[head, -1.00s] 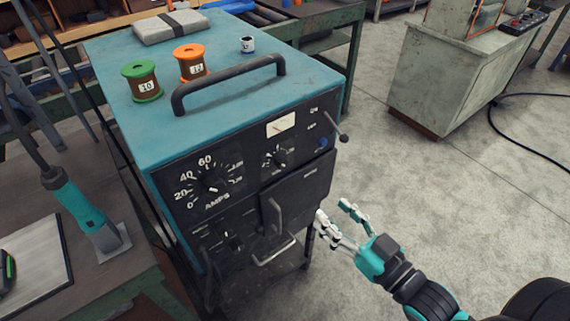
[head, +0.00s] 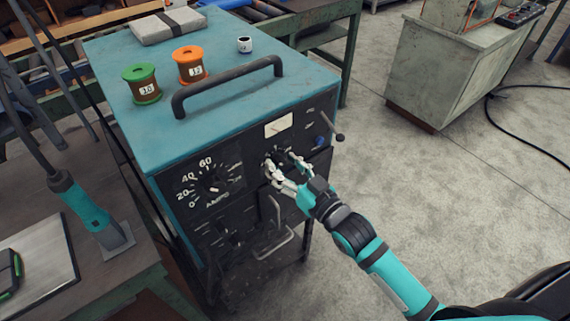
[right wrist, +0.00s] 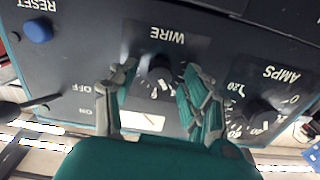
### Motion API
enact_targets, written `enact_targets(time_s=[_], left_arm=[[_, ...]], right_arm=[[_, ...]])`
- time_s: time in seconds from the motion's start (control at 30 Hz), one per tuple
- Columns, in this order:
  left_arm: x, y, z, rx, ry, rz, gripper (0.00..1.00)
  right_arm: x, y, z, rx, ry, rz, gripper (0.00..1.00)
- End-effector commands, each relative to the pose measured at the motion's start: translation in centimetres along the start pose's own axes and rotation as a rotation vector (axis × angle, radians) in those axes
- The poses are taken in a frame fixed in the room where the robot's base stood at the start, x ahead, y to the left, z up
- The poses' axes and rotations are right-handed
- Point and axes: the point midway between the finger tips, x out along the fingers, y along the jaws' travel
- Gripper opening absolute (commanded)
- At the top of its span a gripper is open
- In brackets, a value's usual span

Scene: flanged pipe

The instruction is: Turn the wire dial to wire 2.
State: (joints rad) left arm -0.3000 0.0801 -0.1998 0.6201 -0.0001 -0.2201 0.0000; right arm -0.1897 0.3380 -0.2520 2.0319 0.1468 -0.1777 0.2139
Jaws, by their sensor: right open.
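The wire dial (right wrist: 161,68) is a black knob on the welder's dark front panel, below the word WIRE as the right wrist view shows it upside down. My right gripper (right wrist: 160,73) is open, with one finger on each side of the knob and a visible gap to it on both sides. In the head view my right gripper (head: 281,161) is at the panel and hides most of the dial. The dial's numbers are too small or covered to read. My left gripper is not in view.
The larger AMPS dial (head: 213,182) is left of the wire dial. A meter (head: 278,125), a blue reset button (head: 319,141) and a lever switch (head: 339,137) are close by. A door handle (head: 274,213) sticks out below. Spools (head: 190,66) stand on top.

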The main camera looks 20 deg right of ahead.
Motion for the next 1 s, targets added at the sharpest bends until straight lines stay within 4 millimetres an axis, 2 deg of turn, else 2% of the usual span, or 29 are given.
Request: enact_targets(time_s=[0.2, 0.23, 0.6, 1.0], left_arm=[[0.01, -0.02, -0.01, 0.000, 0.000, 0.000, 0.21], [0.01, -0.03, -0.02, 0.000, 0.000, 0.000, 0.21], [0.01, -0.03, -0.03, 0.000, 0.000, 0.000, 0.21], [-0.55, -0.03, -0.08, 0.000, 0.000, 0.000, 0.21]], right_arm=[[0.02, -0.01, 0.04, 0.000, -0.001, 0.000, 0.49], [0.02, 0.00, 0.04, 0.000, -0.001, 0.000, 0.46], [-0.01, -0.01, 0.04, 0.000, -0.001, 0.000, 0.00], [0.00, 0.01, -0.03, -0.076, -0.003, 0.001, 0.00]])
